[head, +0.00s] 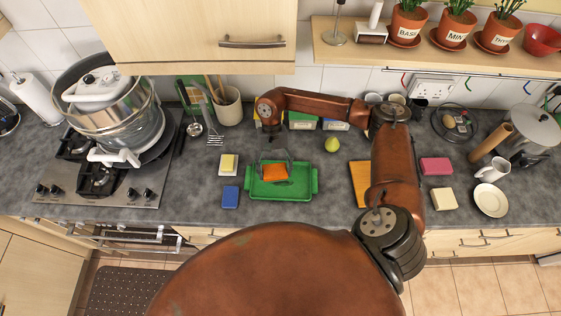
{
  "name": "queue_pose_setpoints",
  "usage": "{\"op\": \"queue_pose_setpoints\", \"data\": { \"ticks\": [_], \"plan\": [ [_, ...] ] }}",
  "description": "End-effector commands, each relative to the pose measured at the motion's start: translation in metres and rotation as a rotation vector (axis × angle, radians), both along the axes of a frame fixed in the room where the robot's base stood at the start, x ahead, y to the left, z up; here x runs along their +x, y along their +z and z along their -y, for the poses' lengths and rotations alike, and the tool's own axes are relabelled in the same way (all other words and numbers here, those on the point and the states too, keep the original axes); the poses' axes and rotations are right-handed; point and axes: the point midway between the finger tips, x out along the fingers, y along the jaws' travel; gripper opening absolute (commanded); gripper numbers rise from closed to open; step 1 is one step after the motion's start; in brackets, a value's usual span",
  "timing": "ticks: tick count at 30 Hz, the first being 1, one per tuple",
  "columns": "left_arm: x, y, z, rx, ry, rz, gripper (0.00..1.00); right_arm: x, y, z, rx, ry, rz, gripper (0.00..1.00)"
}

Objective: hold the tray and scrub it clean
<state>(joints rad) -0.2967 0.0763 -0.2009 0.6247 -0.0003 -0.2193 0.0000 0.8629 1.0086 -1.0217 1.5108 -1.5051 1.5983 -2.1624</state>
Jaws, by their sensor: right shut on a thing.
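A green tray (304,186) with a handle at each end lies flat on the grey counter, near its front edge. My right gripper (273,160) reaches down over the tray from behind, its arm looping in from the right. The sponge appears to rest on the tray floor, but I cannot tell contact for sure. The gripper's fingers partly hide the tray's back rim. My left gripper is not in view, and nothing of mine holds the tray's handles.
A yellow-and-white sponge (228,163) and a blue sponge (230,197) lie left of the tray. A hob (110,188) with stacked pots is at left.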

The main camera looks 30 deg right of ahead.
Motion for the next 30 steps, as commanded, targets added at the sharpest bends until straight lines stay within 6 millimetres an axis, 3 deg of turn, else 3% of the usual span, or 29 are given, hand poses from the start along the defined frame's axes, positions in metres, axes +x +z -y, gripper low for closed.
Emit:
{"op": "queue_pose_setpoints", "data": {
  "ticks": [1, 7, 23, 30],
  "plan": [
    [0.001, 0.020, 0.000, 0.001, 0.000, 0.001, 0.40, -0.001, 0.006, 0.006, -0.004, -0.040, -0.006, 0.45],
    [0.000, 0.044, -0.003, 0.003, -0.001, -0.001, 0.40, 0.001, -0.006, 0.022, -0.015, -0.147, -0.004, 0.45],
    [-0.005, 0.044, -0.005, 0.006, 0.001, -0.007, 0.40, 0.000, -0.041, 0.027, -0.019, -0.173, -0.006, 0.45],
    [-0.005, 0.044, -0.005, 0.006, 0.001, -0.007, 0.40, 0.000, -0.043, 0.027, -0.019, -0.172, -0.004, 0.45]
  ]
}}
